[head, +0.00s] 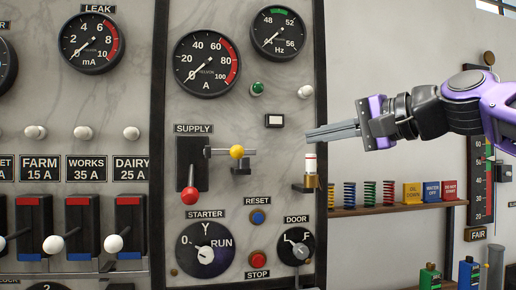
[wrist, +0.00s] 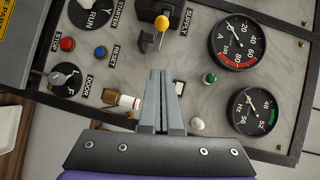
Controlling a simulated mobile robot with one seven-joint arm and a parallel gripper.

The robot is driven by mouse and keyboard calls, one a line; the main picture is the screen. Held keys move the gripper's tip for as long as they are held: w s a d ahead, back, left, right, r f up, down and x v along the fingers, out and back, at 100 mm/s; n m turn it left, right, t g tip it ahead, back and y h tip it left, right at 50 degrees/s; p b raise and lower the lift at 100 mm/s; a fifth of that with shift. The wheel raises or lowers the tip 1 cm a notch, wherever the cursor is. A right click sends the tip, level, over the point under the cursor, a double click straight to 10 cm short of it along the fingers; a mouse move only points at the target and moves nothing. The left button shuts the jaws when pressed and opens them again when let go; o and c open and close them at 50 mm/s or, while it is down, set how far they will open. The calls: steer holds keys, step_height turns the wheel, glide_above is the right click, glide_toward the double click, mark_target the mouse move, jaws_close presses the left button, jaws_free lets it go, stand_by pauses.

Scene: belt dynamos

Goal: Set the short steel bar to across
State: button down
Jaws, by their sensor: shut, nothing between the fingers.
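A short steel bar (head: 217,152) with a yellow ball on it lies level below the SUPPLY label in the head view. A dark bracket (head: 241,168) sits just below the ball. In the wrist view the yellow ball (wrist: 161,23) shows at the top, with steel beside it. A black switch block (head: 187,152) with a red-knobbed lever (head: 190,195) pointing down is at the bar's left. My gripper (head: 308,134) is shut and empty, to the right of the bar and apart from it. Its fingers (wrist: 161,73) point toward the panel.
A white-and-red cylinder on a brass holder (head: 311,182) stands just below my fingertips. The DOOR dial (head: 297,246), STARTER dial (head: 205,248) and push buttons are lower. Gauges (head: 207,64) are above. A shelf (head: 400,208) with springs and small signs is at right.

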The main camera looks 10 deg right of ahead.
mark_target(235, 147)
steer(key=s+a+x, duration=0.1)
steer(key=a+x, duration=0.1)
steer(key=x, duration=1)
steer(key=shift+a+f, duration=0.2)
steer(key=shift+a, duration=0.3)
steer(key=shift+w+a+b, duration=0.1)
steer(key=shift+a+b, duration=0.35)
steer(key=shift+a, duration=2.05)
steer(key=shift+d, duration=0.1)
